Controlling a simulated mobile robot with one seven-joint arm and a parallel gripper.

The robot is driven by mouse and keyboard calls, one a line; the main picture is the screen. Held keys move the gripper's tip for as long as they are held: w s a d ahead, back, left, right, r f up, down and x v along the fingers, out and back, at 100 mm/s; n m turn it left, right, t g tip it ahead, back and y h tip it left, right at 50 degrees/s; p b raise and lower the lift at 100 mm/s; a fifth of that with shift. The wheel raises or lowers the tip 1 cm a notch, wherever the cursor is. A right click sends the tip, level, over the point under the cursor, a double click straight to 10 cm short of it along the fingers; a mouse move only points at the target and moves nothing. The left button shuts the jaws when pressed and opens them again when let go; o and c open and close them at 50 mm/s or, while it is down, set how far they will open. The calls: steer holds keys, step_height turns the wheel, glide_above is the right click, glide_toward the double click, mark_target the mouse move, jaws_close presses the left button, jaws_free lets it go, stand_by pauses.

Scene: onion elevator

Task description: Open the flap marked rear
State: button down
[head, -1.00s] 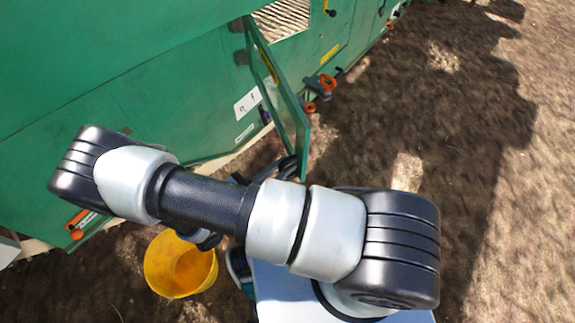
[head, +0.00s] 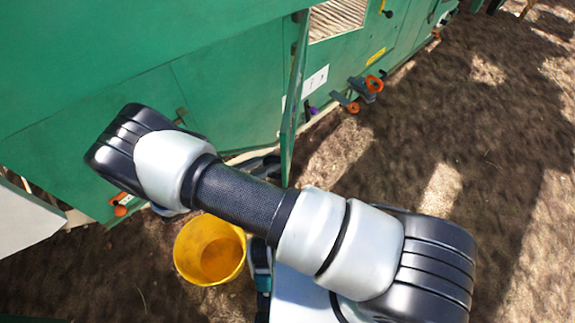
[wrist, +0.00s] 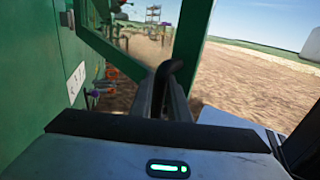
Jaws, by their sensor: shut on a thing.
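The flap (head: 295,100) is a green framed panel on the green machine wall. It stands out from the wall, nearly edge-on in the head view. In the wrist view the flap (wrist: 189,45) shows as a green frame with the ground visible through it. My gripper (wrist: 168,92) is shut on the flap at its lower corner, where a dark curved piece shows between the fingers. In the head view my arm hides most of the gripper. A white label (head: 315,82) is on the wall behind the flap; its marks are too small to read.
A yellow bucket (head: 210,250) stands on the soil below my arm. Orange-handled fittings (head: 368,84) stick out from the wall to the right of the flap. An opening (head: 337,18) with slats is above. Open soil (head: 450,150) lies to the right.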

steer(key=shift+m+g+h, duration=0.4)
steer(key=shift+m+g, duration=0.2)
steer(key=shift+g, duration=0.3)
steer(key=shift+w+a, duration=0.2)
steer(key=shift+a, duration=0.5)
steer(key=shift+w+a, duration=0.25)
steer(key=shift+a, duration=0.4)
steer(key=shift+w+a, duration=0.2)
steer(key=shift+a, duration=0.5)
steer(key=c, duration=1.7)
jaws_free()
steer(key=shift+r, duration=0.15)
